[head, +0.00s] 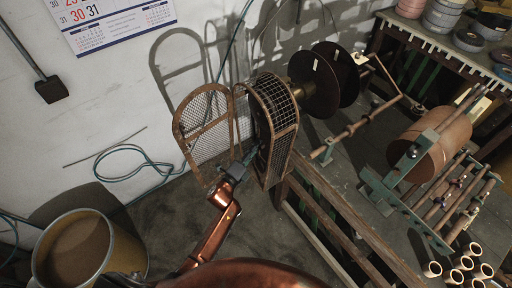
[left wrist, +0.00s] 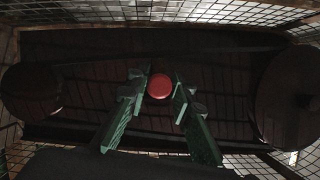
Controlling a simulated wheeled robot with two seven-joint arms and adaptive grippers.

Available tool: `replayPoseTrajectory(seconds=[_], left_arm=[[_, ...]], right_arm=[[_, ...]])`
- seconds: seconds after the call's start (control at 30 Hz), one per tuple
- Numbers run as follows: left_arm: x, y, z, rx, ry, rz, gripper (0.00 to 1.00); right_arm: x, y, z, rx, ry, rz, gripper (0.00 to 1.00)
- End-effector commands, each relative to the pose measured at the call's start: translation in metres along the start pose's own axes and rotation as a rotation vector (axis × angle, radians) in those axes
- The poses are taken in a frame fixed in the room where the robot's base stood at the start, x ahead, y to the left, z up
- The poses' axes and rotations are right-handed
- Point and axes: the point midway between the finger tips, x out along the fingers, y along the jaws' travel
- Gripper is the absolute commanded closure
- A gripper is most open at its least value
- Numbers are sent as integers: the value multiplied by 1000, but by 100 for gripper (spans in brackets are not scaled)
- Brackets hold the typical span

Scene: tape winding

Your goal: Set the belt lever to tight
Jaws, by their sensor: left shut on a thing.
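The belt lever's round red knob (left wrist: 160,87) sits between my green left fingers (left wrist: 158,98) in the left wrist view, and they are shut on it. In the head view my left gripper (head: 247,158) reaches into the open side of the wire-mesh belt guard (head: 279,103). The lever is hidden there by the guard and my gripper. In the left wrist view a belt (left wrist: 105,75) runs behind the knob, between a pulley at the left (left wrist: 30,92) and a larger pulley at the right (left wrist: 288,95). My right gripper is not in view.
The guard's mesh door (head: 203,128) hangs open to the left of the housing. A workbench (head: 345,185) with dark reel discs (head: 318,80) and a brown roll (head: 430,148) stands to the right. A large bin (head: 112,240) stands at lower left.

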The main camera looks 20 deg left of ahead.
Motion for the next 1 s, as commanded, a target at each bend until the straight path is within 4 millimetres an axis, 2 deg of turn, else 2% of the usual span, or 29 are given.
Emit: replayPoseTrajectory(seconds=[0.37, 0.63, 0.9, 0.93, 1.0], left_arm=[[-2, 5, 0, 2, -1, 10, 100], [-15, 0, -29, 0, -1, 13, 100], [-16, 1, -34, 3, 3, 13, 100], [-16, 2, -34, 3, 4, 13, 78], [-16, 2, -34, 2, 4, 14, 73]], right_arm=[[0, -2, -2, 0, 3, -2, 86], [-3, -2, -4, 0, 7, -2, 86], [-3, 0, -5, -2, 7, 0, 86], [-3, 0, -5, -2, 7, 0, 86], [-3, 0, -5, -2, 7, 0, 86]])
